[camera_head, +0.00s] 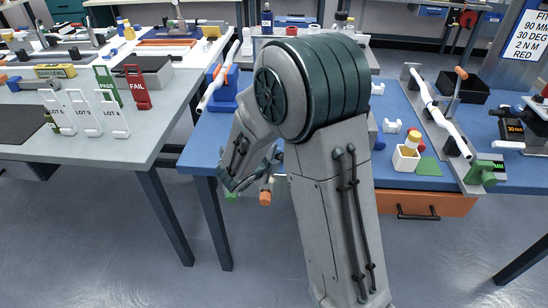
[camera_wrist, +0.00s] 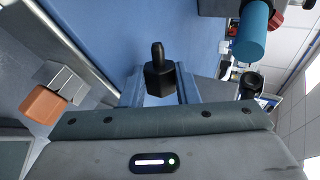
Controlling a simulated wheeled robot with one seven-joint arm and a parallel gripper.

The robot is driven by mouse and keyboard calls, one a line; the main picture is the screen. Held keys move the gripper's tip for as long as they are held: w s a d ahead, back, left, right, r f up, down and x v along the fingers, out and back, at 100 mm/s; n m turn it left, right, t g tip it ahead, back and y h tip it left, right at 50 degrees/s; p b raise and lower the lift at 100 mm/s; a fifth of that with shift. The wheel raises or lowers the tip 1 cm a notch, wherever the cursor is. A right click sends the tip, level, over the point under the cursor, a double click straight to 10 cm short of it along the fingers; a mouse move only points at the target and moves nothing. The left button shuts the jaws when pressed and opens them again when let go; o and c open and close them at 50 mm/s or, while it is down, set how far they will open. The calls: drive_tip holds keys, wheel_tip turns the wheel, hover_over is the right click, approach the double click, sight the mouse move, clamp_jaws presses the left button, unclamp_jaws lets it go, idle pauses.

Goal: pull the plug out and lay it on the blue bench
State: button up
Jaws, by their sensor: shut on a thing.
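My gripper (camera_wrist: 159,92) is shut on a small black plug (camera_wrist: 158,72), which sits between its two fingers in the wrist view. The plug's narrow rounded end points up in that picture, with the blue bench (camera_wrist: 95,30) behind it. I cannot tell whether the plug touches anything beyond the fingers. The blue bench also shows there (camera_head: 208,150), behind and to both sides of the arm. No socket can be made out.
An orange-ended grey part (camera_wrist: 43,104) is left of the gripper in the wrist view; a blue cylinder (camera_wrist: 258,32) is at upper right.

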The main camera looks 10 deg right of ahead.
drive_tip(key=shift+f, duration=0.25)
drive_tip(key=o, duration=1.1)
drive_tip(key=shift+o, duration=0.2)
drive_tip(key=shift+s, duration=0.1)
drive_tip(key=shift+s+f, duration=0.1)
drive_tip(key=shift+f, duration=0.15)
drive_tip(key=shift+a, duration=0.1)
drive_tip(key=p+v, duration=0.2)
drive_tip(key=v, duration=1.2)
drive_tip(key=shift+w+d+r, duration=0.2)
drive_tip(key=shift+r, duration=0.15)
